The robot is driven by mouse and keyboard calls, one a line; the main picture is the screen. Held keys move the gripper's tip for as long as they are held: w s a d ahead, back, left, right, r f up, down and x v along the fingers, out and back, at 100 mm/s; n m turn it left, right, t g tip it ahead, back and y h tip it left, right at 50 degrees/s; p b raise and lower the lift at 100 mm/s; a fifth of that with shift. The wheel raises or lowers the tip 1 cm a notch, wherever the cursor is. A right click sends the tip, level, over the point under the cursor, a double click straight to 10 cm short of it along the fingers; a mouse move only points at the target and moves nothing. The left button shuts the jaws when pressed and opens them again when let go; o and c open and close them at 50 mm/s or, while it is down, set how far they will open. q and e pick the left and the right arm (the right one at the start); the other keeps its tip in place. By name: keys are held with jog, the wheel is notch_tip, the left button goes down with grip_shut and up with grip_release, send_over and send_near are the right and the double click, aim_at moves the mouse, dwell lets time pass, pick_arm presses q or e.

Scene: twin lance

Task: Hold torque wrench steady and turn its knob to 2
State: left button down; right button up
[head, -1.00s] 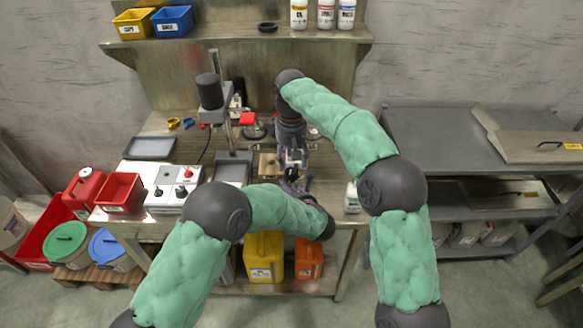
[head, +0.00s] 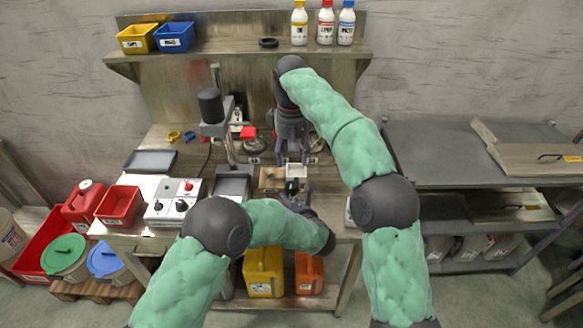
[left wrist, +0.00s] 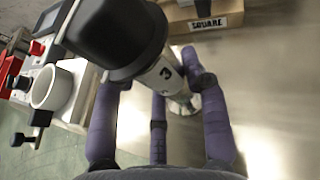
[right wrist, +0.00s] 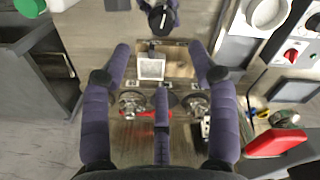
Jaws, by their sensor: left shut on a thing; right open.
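The torque wrench (left wrist: 165,72) has a wide black knob (left wrist: 115,35) above a pale collar marked 3. In the left wrist view my left gripper (left wrist: 165,95) has its purple fingers around the wrench below the knob. In the head view the left gripper (head: 298,197) is low at the bench's front, and the wrench's dark top (head: 292,186) is small there. The knob (right wrist: 158,18) also shows at the top of the right wrist view. My right gripper (head: 293,150) is open and empty above the bench, apart from the knob. It shows spread in the right wrist view (right wrist: 160,62).
A wooden block labelled SQUARE (left wrist: 215,23) lies beside the wrench. A drill-press-like stand (head: 225,135), a control box (head: 172,205) and a red bin (head: 120,205) are left. A grey table (head: 440,150) stands right.

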aim_at(291, 184)
notch_tip(291, 184, down, 12)
jog(key=m, duration=0.6)
jog(key=shift+a, duration=0.1)
dwell(0.4)
jog(key=c, duration=1.2)
